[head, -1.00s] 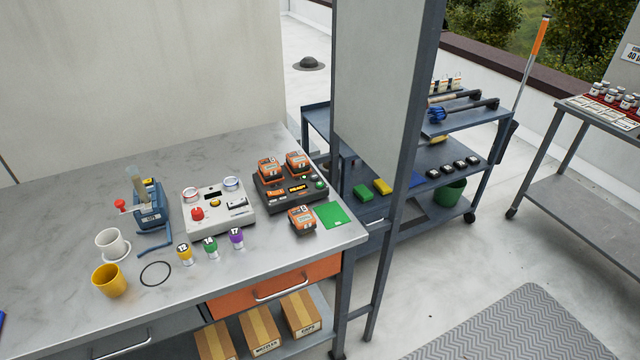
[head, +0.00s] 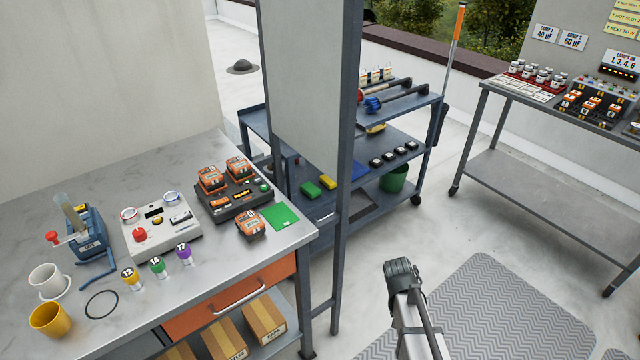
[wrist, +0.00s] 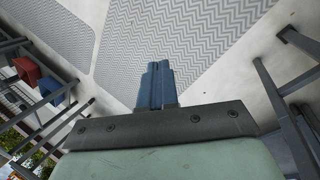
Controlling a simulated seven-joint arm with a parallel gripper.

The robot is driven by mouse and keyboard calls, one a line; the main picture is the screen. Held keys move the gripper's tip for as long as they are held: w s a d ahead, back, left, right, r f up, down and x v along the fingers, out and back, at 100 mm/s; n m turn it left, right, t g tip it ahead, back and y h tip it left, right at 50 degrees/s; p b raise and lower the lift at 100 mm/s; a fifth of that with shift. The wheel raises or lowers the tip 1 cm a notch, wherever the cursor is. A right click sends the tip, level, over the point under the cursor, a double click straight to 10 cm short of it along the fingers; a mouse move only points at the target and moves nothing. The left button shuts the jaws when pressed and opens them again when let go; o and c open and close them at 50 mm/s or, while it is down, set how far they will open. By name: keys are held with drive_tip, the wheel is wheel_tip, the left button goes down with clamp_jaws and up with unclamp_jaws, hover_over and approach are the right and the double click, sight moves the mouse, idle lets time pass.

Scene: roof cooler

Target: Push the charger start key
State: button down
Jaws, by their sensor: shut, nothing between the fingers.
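The charger (head: 226,209) is a dark box on the grey workbench in the head view. Two orange battery packs (head: 238,167) sit in its top. It has a lit amber display and a round green key (head: 264,187) at its right end; the label by the key is too small to read. My gripper (wrist: 157,84) shows in the wrist view, with its blue fingers shut together and empty. It points at the floor and grey mat, well away from the charger. The charger is not visible in the wrist view.
A third battery pack (head: 251,228) and a green card (head: 281,216) lie in front of the charger. A grey tester (head: 160,225) stands left of it. A tall grey panel (head: 305,110) stands at the bench's right end, between the bench and a tool cart (head: 420,150).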

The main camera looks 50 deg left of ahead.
drive_tip(key=s+a+r+n+t+y, duration=0.1)
drive_tip(key=s+a+r, duration=0.5)
drive_tip(key=a+r, duration=0.2)
drive_tip(key=s+a+r+n+t+y, duration=0.1)
drive_tip(key=s+a+r, duration=0.5)
drive_tip(key=a+r, duration=0.2)
drive_tip(key=s+a+r+n+t+y, duration=0.1)
drive_tip(key=s+a+r+t, duration=0.1)
drive_tip(key=s+a+r, duration=0.4)
drive_tip(key=shift+s+a+r, duration=0.1)
drive_tip(key=shift+a+r, duration=0.35)
drive_tip(key=shift+a, duration=0.45)
drive_tip(key=shift+s+a+r, duration=0.15)
drive_tip(key=shift+a+r, duration=0.25)
drive_tip(key=shift+a, duration=0.45)
drive_tip(key=shift+s+a+r, duration=0.1)
drive_tip(key=shift+a+r, duration=0.35)
drive_tip(key=shift+a, duration=0.45)
wheel_tip(320, 180, up, 15)
drive_tip(key=t+y, duration=0.3)
hover_over(261, 187)
drive_tip(key=shift+f, duration=0.2)
drive_tip(key=shift+f, duration=0.15)
drive_tip(key=shift+f, duration=4.3)
drive_tip(key=shift+f, duration=0.2)
drive_tip(key=shift+f, duration=0.2)
